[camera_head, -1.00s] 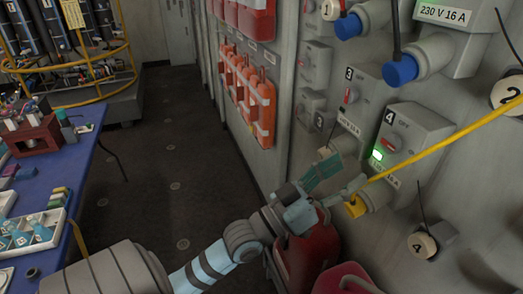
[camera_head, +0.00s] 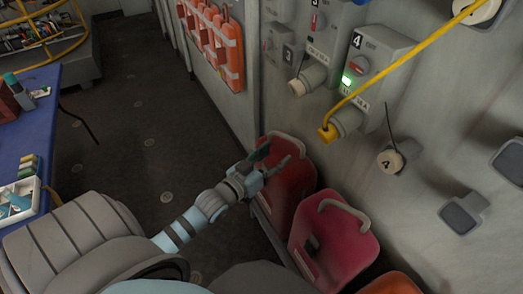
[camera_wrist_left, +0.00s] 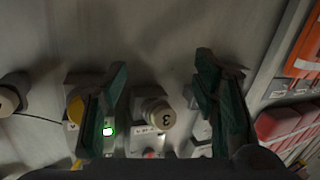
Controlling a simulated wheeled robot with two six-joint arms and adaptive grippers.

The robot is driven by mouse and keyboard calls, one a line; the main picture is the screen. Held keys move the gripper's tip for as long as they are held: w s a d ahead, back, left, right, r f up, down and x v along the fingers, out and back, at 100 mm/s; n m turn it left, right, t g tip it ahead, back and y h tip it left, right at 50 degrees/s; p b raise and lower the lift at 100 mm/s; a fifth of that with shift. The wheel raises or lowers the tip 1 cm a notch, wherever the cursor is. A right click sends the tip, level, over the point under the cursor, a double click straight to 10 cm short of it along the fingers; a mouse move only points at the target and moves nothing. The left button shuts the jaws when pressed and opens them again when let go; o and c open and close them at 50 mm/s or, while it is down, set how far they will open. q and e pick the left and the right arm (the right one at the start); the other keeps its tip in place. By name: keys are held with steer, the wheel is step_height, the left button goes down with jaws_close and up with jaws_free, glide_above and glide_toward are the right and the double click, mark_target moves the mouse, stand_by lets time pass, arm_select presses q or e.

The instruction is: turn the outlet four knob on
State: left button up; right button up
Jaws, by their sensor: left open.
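The outlet four box (camera_head: 380,58) is a grey unit on the wall, marked 4. Its red knob (camera_head: 357,65) is on the front face; its exact angle is too small to tell. A green lamp (camera_head: 347,81) below the knob is lit, and a green light also shows in the left wrist view (camera_wrist_left: 109,131). A yellow plug (camera_head: 327,133) with a yellow cable sits in the box's socket. My left gripper (camera_head: 281,156) is open and empty, below and left of the plug, apart from the box. My right gripper is not in view.
Red and pink containers with handles (camera_head: 345,245) stand along the wall below the outlet. A cap marked 4 (camera_head: 391,161) hangs to its right. The outlet three box (camera_head: 330,25) is to its left. A blue table (camera_head: 40,125) stands at left; the floor between is clear.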

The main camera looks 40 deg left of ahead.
arm_select(q)
step_height(320, 180, down, 10)
steer(key=s+a+g+y, duration=0.1)
steer(key=s+a+g, duration=0.1)
steer(key=shift+g, duration=0.3)
steer(key=shift+a, duration=0.1)
steer(key=s+a+f+m+g+y, duration=0.15)
steer(key=s+f+g, duration=0.25)
steer(key=s+f, duration=0.55)
steer(key=s+a+f+g+y, duration=0.1)
steer(key=s+a+f+g, duration=0.15)
steer(key=s+f, duration=0.75)
steer(key=s+d+f+g, duration=0.3)
steer(key=s+f, duration=0.3)
steer(key=s, duration=0.3)
steer(key=s+d+f+g+h, duration=0.1)
steer(key=s+d+f+g, duration=0.2)
steer(key=s, duration=0.7)
step_height(320, 180, down, 4)
steer(key=shift+d+r+g, duration=0.1)
steer(key=shift+d+g, duration=0.25)
steer(key=shift+d, duration=0.75)
steer(key=shift+s, duration=0.1)
